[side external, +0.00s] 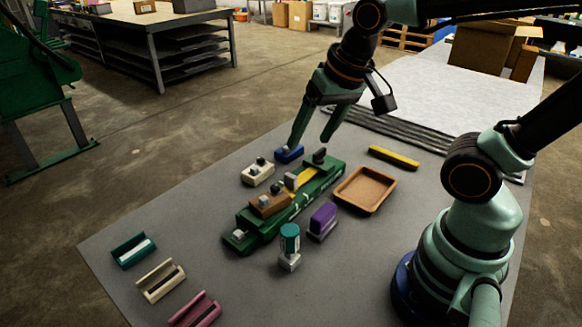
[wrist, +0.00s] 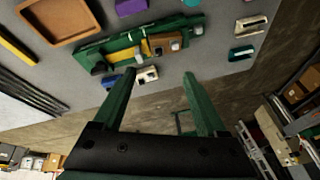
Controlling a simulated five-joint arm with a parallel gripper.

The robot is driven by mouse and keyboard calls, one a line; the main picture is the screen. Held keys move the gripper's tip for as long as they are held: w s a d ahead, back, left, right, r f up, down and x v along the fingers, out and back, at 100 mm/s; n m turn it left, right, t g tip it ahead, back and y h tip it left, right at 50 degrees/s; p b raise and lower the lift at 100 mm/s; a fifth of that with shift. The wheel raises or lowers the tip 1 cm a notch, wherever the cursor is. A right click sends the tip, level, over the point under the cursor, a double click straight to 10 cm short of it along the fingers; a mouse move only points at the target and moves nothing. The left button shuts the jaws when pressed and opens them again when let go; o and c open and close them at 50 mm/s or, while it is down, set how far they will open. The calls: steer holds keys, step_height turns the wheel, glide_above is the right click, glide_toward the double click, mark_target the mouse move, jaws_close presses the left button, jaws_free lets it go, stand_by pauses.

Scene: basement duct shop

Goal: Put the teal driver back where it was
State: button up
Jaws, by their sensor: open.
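A teal cylinder with a pale grey base (side external: 290,240), which looks like the teal driver, stands upright on the table in front of the green fixture (side external: 243,243). Its top edge shows in the wrist view (wrist: 191,3). A teal open holder (side external: 132,251) with a white strip inside lies at the table's left; it also shows in the wrist view (wrist: 242,53). My gripper (side external: 311,140) is open and empty, raised behind the fixture near the blue block (side external: 289,154), away from the teal cylinder. In the wrist view my gripper (wrist: 159,75) has its fingers spread.
The fixture carries a brown block (side external: 269,203) and a yellow part. A cream block (side external: 257,173) stands behind it. A purple block (side external: 322,220) and brown tray (side external: 364,190) stand right. Cream (side external: 161,281) and pink (side external: 195,309) holders lie front left. A yellow bar (side external: 394,158) lies behind the tray.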

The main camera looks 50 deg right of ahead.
steer(key=d+r+n, duration=0.1)
steer(key=n, duration=0.1)
steer(key=d+n+t, duration=0.1)
steer(key=n, duration=0.1)
steer(key=shift+s+d+r, duration=0.15)
steer(key=shift+d+r, duration=0.05)
steer(key=shift+r, duration=0.15)
